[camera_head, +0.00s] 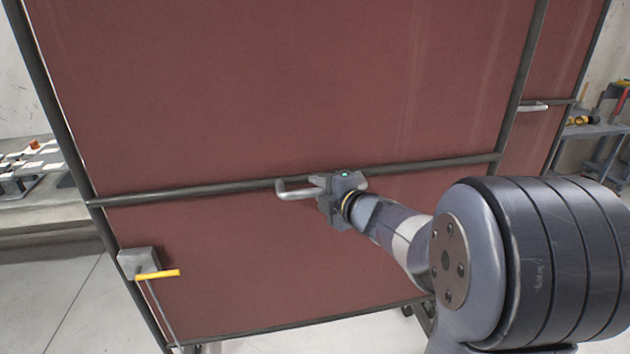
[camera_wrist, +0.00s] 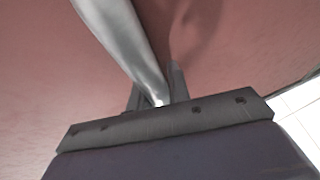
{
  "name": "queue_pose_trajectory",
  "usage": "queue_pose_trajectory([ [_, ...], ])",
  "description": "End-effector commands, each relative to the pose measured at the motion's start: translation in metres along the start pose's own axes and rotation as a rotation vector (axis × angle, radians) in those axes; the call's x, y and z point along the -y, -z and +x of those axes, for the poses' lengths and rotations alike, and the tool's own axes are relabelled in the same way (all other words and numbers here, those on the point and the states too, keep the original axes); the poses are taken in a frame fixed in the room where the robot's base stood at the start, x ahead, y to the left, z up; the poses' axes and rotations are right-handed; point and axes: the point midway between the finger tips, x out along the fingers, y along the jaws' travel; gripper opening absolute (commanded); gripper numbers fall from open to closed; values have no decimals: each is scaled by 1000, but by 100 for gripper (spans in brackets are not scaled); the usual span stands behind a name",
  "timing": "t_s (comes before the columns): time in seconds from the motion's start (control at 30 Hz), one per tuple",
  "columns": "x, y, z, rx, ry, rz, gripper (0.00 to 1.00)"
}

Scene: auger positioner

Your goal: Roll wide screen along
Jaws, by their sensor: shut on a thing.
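A wide screen (camera_head: 280,90) with dark red panels in a dark metal frame fills most of the head view. A pale metal handle (camera_head: 292,194) is fixed at its horizontal middle bar. My gripper (camera_head: 322,190) is shut on this handle, near its middle. In the wrist view the handle (camera_wrist: 125,40) runs down between the jaws (camera_wrist: 155,100), with the red panel close behind. A grey box with a yellow lever (camera_head: 158,274) sits at the screen's lower left. Dark casters show partly at the bottom edge; the rest of the underside is hidden.
A second handle (camera_head: 534,107) is on the right panel. A bench with small items (camera_head: 30,165) stands behind at left. A grey workbench (camera_head: 590,130) with tools stands at far right. Bare floor (camera_head: 55,300) shows at lower left.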

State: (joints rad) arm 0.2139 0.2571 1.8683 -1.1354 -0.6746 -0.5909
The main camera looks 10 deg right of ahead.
Motion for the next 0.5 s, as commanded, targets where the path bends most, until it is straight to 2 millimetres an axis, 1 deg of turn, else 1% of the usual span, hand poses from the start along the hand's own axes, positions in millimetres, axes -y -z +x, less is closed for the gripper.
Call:
queue_pose_trajectory([
  [0.03, 4, 2, -6, 2, 4, 1, 0],
  [0.1, 5, 4, -12, 2, 3, 1, 0],
  [0.2, 6, 6, -17, 2, 3, 2, 0],
  [0.5, 7, 8, -20, 1, 6, 2, 0],
])
